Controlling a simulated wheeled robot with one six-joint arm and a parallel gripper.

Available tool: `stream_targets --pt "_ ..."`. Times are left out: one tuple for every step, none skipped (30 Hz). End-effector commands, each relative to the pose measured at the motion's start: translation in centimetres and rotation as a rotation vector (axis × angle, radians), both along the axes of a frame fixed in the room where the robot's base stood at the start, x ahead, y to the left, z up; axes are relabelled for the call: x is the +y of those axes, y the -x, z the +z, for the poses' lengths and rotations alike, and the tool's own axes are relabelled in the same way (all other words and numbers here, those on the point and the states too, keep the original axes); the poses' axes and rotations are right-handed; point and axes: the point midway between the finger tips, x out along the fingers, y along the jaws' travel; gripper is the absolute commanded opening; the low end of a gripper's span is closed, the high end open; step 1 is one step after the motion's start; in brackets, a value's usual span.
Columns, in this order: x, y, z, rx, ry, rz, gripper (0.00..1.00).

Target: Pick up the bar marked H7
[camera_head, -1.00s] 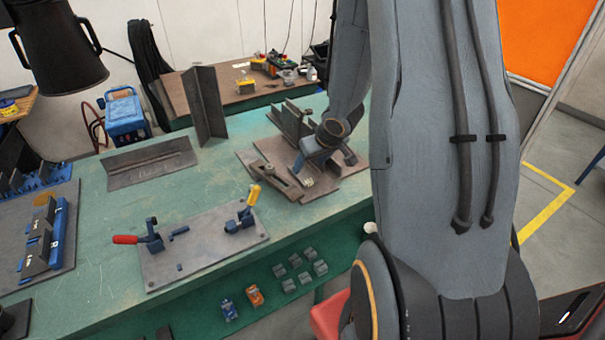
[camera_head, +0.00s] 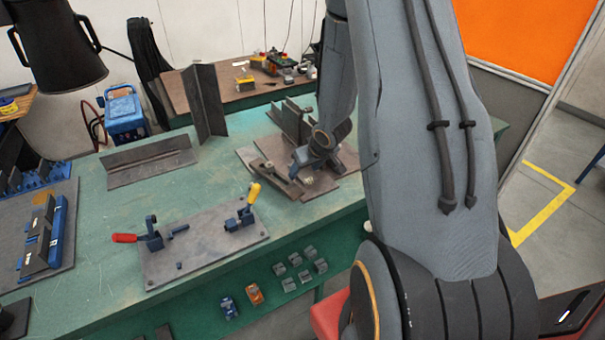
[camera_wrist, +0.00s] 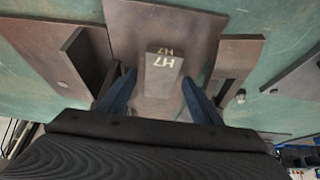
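The bar marked H7 (camera_wrist: 160,75) shows in the wrist view as a brown steel bar with pale "H7" lettering on its end and top. It lies on or over a brown plate. My gripper (camera_wrist: 156,92) is open, with one blue finger on each side of the bar and a visible gap to both sides. In the head view my gripper (camera_head: 312,168) is low over the brown fixture plate (camera_head: 341,178) on the green table. The bar is mostly hidden there by my gripper and arm.
Upright steel pieces (camera_head: 291,120) stand close behind my gripper. A tall angle section (camera_head: 203,103) and a long angle piece (camera_head: 150,162) stand to the left. A plate (camera_head: 203,248) with red and yellow handled clamps lies at the front. Bare green tabletop (camera_head: 95,225) lies left of it.

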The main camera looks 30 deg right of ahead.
Motion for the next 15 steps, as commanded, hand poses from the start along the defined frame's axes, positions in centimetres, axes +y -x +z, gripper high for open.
stream_targets --pt "0.0 0.0 0.01 0.0 0.0 0.0 0.49" --pt "-0.01 0.0 0.01 0.0 0.0 0.0 0.44" --pt "-0.01 0.01 0.02 0.0 0.0 0.0 0.37" --pt "-0.01 0.01 0.02 0.0 0.0 0.0 0.32" --pt "-0.01 0.01 0.02 0.0 0.0 0.0 0.27" --pt "-0.01 0.01 0.02 0.0 0.0 0.0 0.2" --pt "-0.01 0.01 0.02 0.0 0.0 0.0 0.15" --pt "-0.01 0.01 0.02 0.0 0.0 0.0 0.1" --pt "-0.02 0.01 0.03 0.0 0.0 0.0 0.04" --pt "-0.02 0.01 0.03 0.0 0.0 0.0 0.0" --pt "-0.02 0.01 0.03 0.0 0.0 0.0 0.0" --pt "-0.04 -0.08 0.11 -0.002 0.001 0.0 0.0" --pt "-0.04 -0.08 0.11 -0.002 0.001 0.0 0.0" --pt "-0.04 -0.08 0.11 -0.002 0.001 0.0 0.0" --pt "-0.04 -0.08 0.11 -0.002 0.001 0.0 0.0"
